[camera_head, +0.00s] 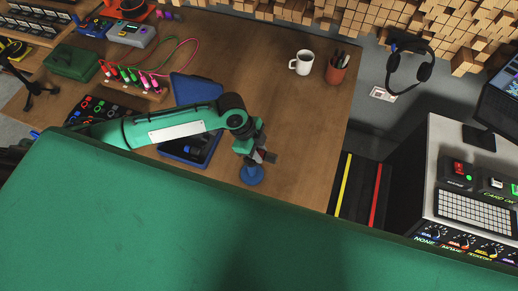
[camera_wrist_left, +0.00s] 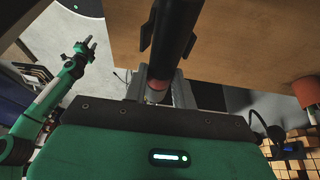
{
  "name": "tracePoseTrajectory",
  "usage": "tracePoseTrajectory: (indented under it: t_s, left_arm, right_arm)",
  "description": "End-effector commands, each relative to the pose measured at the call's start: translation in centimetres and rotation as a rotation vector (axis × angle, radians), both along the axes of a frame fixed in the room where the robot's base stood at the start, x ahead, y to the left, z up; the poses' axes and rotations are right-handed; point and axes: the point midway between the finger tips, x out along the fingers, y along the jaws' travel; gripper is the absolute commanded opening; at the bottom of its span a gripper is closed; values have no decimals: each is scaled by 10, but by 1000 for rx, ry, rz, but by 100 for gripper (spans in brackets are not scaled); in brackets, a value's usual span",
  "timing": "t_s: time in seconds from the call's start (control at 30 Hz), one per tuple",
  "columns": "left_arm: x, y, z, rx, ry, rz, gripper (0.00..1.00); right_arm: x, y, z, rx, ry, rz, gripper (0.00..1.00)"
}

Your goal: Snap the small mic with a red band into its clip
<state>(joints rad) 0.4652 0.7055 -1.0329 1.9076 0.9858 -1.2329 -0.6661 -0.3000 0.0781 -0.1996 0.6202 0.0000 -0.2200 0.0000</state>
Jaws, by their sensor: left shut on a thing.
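My left gripper (camera_head: 262,156) is over the right part of the wooden table, above a round blue base (camera_head: 251,175). In the left wrist view its fingers (camera_wrist_left: 159,92) are shut on a dark, rod-shaped mic (camera_wrist_left: 175,40) with a reddish band (camera_wrist_left: 155,96) close to the fingers. Black prongs (camera_wrist_left: 149,32) that look like the clip's flank the mic on both sides. I cannot tell whether the mic is seated between them. My right gripper (camera_wrist_left: 88,46) shows in the left wrist view, off to the left, with its fingers apart and empty.
An open blue case (camera_head: 205,150) with dark items lies left of the gripper, under my arm. A white mug (camera_head: 302,63) and a red pen cup (camera_head: 337,68) stand at the back right. Bare tabletop (camera_head: 260,70) lies behind the gripper. Cables and plugs (camera_head: 130,78) are at the left.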

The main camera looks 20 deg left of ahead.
Motion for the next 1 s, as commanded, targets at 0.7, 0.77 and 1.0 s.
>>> tracePoseTrajectory:
  t_s: [0.7,0.77,1.0]
  left_arm:
    - [0,0,-19,-1,0,1,3]
    - [0,0,-20,-1,0,1,3]
    - [0,0,-26,-1,0,0,3]
  right_arm:
    - [0,-1,-9,-1,0,0,36]
    - [0,-1,-10,-1,1,1,36]
    - [0,-3,-13,-3,0,2,36]
